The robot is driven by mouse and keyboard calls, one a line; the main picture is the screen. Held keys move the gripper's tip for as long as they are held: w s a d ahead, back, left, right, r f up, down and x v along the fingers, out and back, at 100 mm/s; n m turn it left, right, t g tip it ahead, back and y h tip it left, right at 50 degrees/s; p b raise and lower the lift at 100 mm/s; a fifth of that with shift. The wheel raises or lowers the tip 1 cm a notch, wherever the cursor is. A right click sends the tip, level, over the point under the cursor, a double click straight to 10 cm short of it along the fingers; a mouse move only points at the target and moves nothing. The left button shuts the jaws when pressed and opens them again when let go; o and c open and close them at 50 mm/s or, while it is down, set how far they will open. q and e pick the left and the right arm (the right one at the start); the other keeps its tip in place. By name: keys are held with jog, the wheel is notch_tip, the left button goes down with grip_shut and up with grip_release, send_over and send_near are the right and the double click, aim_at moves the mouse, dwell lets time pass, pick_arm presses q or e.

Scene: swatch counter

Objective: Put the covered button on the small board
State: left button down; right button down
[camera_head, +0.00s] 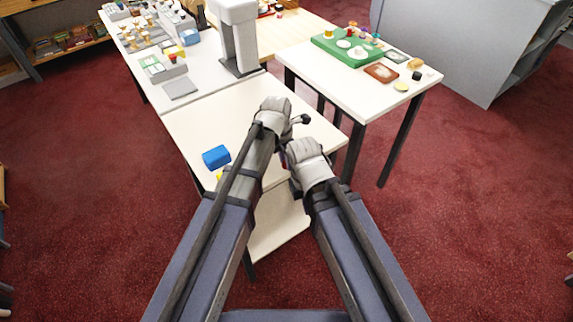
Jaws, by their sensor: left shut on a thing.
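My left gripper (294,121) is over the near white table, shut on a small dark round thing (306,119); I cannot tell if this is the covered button. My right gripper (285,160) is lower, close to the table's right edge. Its fingers are mostly hidden by my arm, so its opening does not show. Possible small boards are a brown one (381,72) and a dark green one (396,57) on the right table, and a grey one (181,88) on the left table. I cannot tell which is meant.
A blue block (216,157) sits on the near white table (200,118). A green tray (326,43) with several small pieces stands on the right table (360,103). A white machine (238,35) stands behind. The left table is crowded at its far end.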

pick_arm(q)
jog(key=shift+r, duration=0.1)
dwell(0.3)
notch_tip(320, 180, up, 10)
jog(key=p, duration=1)
